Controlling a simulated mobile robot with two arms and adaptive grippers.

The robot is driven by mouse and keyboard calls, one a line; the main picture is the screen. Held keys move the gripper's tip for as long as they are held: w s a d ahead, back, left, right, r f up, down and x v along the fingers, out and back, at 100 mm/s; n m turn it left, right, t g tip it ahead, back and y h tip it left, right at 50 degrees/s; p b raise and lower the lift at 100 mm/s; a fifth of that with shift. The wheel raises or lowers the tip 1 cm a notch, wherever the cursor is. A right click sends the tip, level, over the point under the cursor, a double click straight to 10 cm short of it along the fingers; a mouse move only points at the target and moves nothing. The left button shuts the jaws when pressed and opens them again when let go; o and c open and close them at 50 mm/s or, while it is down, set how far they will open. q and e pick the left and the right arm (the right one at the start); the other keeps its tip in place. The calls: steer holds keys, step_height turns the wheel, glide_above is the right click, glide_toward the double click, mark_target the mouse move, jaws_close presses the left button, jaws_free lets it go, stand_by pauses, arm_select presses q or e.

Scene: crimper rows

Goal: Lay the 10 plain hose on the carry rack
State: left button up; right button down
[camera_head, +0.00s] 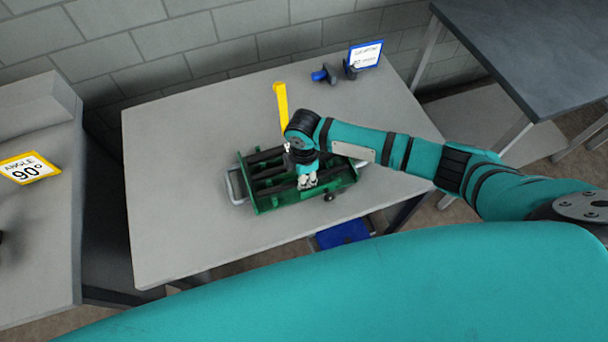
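The carry rack (262,206) is a green open tray with metal end handles, on the light grey table. Several dark hoses (264,157) lie lengthwise in it, partly hidden by my arm. A round dark end (329,198) shows at its front right edge; I cannot tell whether it belongs to a hose. My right gripper (307,185) points down over the middle of the rack. Its fingertips are small and close to the dark hoses, so I cannot tell whether it grips one. My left gripper is not in view.
A yellow upright piece (281,101) stands behind the rack. Blue and black parts (325,74) and a blue-framed sign (366,54) are at the table's back right. A blue bin (343,232) sits below the front edge. The table's left side is clear.

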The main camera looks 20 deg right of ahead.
steer(key=shift+f, duration=0.15)
stand_by(0.6)
steer(key=c, duration=1.2)
jaws_free()
steer(key=shift+f, duration=0.1)
step_height(320, 180, up, 12)
steer(key=shift+r, duration=0.15)
steer(key=shift+w, duration=0.1)
